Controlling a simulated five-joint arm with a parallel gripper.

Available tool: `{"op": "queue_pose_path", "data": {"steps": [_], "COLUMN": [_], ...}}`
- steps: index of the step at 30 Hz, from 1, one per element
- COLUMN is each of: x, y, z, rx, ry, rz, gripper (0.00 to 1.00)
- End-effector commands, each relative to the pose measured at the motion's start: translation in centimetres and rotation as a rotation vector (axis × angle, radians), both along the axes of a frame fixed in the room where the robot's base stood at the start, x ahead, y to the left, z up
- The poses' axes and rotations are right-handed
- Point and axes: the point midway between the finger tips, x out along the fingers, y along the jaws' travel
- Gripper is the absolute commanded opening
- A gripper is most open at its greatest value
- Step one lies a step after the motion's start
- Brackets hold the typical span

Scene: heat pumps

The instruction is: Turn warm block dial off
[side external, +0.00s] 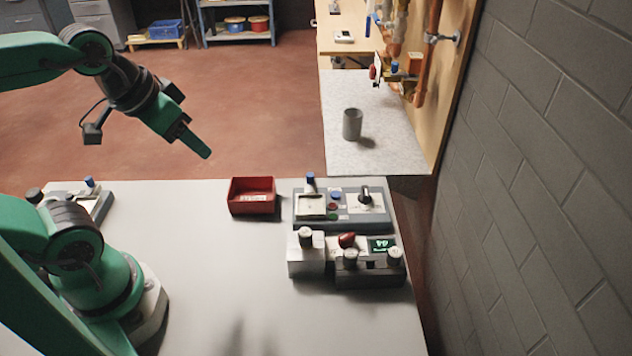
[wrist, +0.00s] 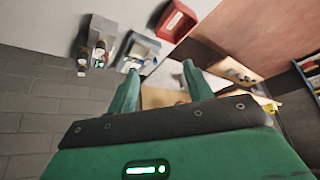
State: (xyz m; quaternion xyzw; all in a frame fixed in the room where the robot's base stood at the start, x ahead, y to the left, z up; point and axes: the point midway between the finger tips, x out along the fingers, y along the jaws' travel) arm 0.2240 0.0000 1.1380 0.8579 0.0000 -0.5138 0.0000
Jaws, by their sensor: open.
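Two grey control units stand at the right end of the table. The back unit (side external: 340,218) has a black dial (side external: 365,197), a blue-topped lever (side external: 310,181) and small coloured buttons. The front unit (side external: 307,263) has several pale-topped knobs, a red knob (side external: 347,240) and a lit green display (side external: 381,245). I cannot read any label, so I cannot tell which dial is the warm block's. My gripper (side external: 205,153) is high in the air, left of the units and apart from them. In the wrist view its green fingers (wrist: 160,82) are spread and empty, with the units beyond at the upper left.
A red bin (side external: 253,205) stands left of the back unit. Another unit with knobs (side external: 88,203) sits at the table's left. A grey cup (side external: 352,124) stands on a farther worktop beside copper pipes. A block wall closes the right. The middle of the table is clear.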

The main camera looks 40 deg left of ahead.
Motion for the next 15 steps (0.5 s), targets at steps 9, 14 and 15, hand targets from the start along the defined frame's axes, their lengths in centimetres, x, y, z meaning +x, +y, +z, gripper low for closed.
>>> {"op": "queue_pose_path", "data": {"steps": [9, 14, 15], "x": [0.9, 2.6, 3.1], "y": [-0.5, -1.5, -1.9], "z": [0.1, 0.2, 0.2], "rx": [0.027, 0.072, 0.087], "ry": [0.023, 0.061, 0.072], "rz": [-0.073, -0.203, -0.245], "gripper": [0.55, 0.55, 0.55]}}
